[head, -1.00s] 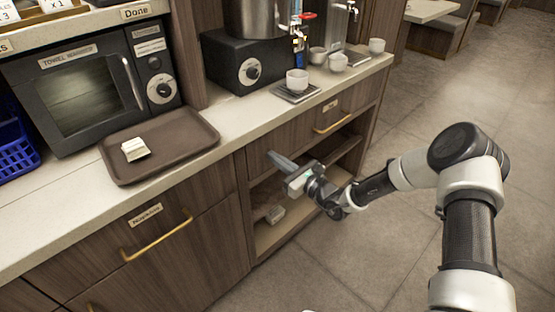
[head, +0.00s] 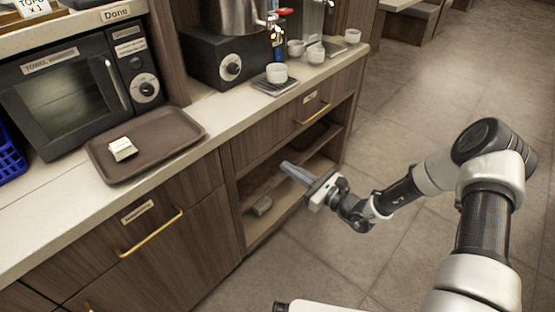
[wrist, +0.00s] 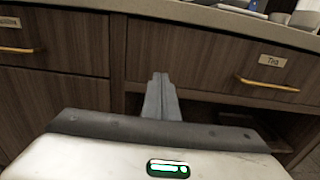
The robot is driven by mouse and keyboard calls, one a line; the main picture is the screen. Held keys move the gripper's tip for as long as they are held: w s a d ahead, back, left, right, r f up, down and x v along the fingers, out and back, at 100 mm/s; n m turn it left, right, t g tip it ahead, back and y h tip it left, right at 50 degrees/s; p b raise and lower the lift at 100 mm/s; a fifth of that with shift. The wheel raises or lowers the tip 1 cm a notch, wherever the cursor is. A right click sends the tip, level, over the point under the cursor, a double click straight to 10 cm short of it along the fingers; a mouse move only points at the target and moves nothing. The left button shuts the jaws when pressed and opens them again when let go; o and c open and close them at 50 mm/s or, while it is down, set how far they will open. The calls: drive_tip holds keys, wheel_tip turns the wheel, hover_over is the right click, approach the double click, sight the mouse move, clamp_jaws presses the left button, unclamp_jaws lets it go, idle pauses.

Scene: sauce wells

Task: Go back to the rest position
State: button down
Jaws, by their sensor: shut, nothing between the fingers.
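My gripper (head: 288,167) is shut and empty in the head view. It hangs in front of the open shelves below the counter, apart from the cabinet as far as I can tell. My arm reaches in from the right over the floor.
The counter (head: 215,128) bears a brown tray (head: 180,150) with a small pale item (head: 122,149), a towel warmer (head: 65,95) and several white cups (head: 277,73). Open shelves (head: 262,232) lie below. Floor (head: 420,90) at the right is clear.

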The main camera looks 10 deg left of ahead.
drive_tip(key=s+d+r+n+g+h, duration=0.35)
drive_tip(key=s+r+n+g, duration=0.65)
drive_tip(key=s+r+n, duration=0.55)
drive_tip(key=s+d+r+n+t+h, duration=0.35)
drive_tip(key=s+d+r+h, duration=0.3)
drive_tip(key=d, duration=0.35)
drive_tip(key=s+d+r+n+t+h, duration=0.3)
drive_tip(key=s+d+r+n+h, duration=0.3)
drive_tip(key=d, duration=0.4)
wheel_tip(320, 180, up, 23)
drive_tip(key=m+p, duration=0.1)
drive_tip(key=p, duration=2)
drive_tip(key=shift+s+d+p, duration=0.15)
drive_tip(key=shift+p, duration=0.15)
